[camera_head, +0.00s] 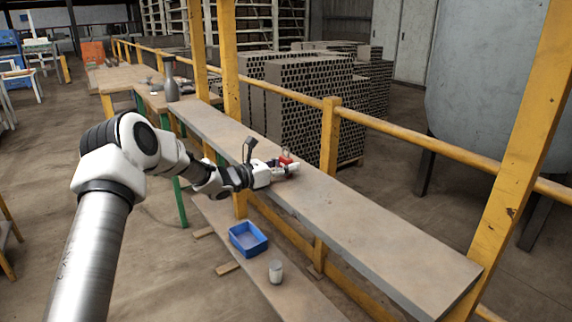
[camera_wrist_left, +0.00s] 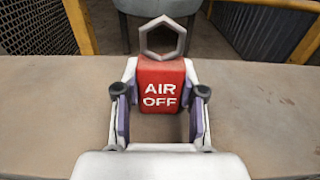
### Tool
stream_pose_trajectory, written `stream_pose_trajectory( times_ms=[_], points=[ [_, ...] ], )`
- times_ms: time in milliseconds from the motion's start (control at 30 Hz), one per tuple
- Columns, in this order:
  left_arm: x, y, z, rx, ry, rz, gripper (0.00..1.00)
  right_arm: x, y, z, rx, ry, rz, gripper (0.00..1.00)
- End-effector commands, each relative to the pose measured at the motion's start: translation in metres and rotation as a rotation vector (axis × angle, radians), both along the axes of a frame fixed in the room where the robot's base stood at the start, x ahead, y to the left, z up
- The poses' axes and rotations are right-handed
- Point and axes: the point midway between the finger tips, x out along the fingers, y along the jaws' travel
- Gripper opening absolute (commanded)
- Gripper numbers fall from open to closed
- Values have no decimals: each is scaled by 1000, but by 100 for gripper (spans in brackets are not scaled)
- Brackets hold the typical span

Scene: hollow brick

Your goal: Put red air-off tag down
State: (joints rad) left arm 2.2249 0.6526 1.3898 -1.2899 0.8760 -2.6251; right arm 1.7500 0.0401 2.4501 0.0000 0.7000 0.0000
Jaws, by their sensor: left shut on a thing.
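The red air-off tag (camera_wrist_left: 161,88) has white "AIR OFF" lettering and a grey hexagonal metal loop at its top. In the left wrist view it sits between the two fingers of my left gripper (camera_wrist_left: 160,105), which is shut on it. In the head view the red tag (camera_head: 285,158) shows small at the tip of my left gripper (camera_head: 287,168), over the long grey bench top (camera_head: 350,220). I cannot tell whether the tag touches the bench. My right gripper is not in view.
A blue bin (camera_head: 248,239) and a grey cup (camera_head: 276,271) stand on a lower shelf. A yellow railing (camera_head: 400,126) runs behind the bench. A dark bottle (camera_head: 171,82) stands on a farther table. The bench's right part is clear.

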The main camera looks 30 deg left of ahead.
Motion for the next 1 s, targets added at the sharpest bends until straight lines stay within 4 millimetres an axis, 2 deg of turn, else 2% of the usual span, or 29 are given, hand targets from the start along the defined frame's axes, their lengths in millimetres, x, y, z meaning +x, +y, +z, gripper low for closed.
stream_pose_trajectory(
  times_ms=[333, 367, 400, 667, 800, 867, 1000],
  points=[
    [0, 0, -5, 0, -2, 0, 10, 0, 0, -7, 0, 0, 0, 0],
    [0, 0, -3, 1, -1, 0, 50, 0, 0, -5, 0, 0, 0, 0],
    [0, 0, -3, 1, -1, 0, 64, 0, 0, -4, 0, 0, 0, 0],
    [0, 0, -2, 1, -1, 0, 65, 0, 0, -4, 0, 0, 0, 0],
    [0, 0, 5, 1, -1, 0, 65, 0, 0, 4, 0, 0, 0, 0],
    [-8, 5, 2, -3, -2, 4, 65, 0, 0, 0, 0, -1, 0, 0],
    [-38, 19, 4, -8, -3, 5, 65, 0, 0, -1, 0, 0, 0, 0]
  ],
)
